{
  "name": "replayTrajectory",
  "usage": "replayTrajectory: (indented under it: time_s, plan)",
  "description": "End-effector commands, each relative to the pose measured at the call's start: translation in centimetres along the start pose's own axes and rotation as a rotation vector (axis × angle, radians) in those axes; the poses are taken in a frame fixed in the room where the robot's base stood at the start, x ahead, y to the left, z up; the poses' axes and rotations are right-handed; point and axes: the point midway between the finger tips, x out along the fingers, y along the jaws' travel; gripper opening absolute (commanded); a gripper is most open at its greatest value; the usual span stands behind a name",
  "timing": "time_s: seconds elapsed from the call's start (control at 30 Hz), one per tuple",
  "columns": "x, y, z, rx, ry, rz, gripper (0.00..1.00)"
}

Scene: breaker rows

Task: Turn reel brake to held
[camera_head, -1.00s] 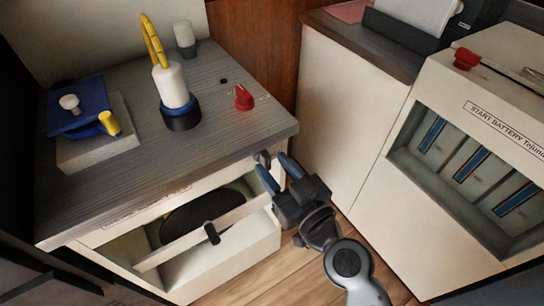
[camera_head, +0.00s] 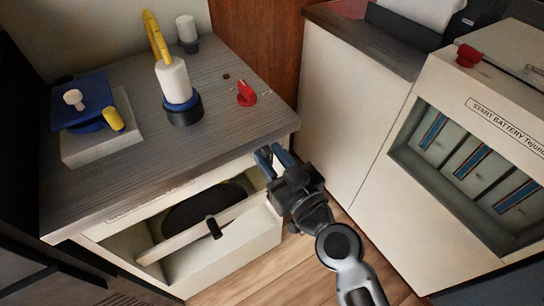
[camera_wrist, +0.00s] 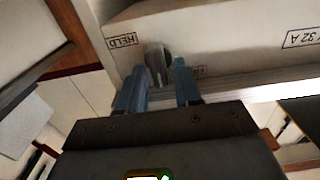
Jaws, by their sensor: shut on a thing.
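The reel brake is a small grey knob (camera_wrist: 157,62) on the cabinet's pale front panel, near the top edge. In the wrist view, a HELD label (camera_wrist: 122,40) is on its left. In the head view, my gripper (camera_head: 271,155) is at the cabinet's front right corner and hides the knob.
The countertop (camera_head: 225,125) holds a red knob (camera_head: 246,93), a yellow-and-white fixture (camera_head: 173,80) and a blue device (camera_head: 82,100). A battery cabinet (camera_head: 500,90) stands at the right.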

Motion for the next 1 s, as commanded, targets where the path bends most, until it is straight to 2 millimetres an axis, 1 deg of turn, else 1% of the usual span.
replayTrajectory:
  time_s: [0.17,0.37,0.57,1.0]
  plan:
    - [-0.02,0.02,0.05,0.023,0.0,0.0,0.03]
    - [-0.03,0.13,0.13,0.112,0.0,0.0,0.03]
    - [-0.04,0.35,0.21,0.269,0.0,0.002,0.03]
    - [-0.04,0.74,0.32,0.687,0.0,0.001,0.03]
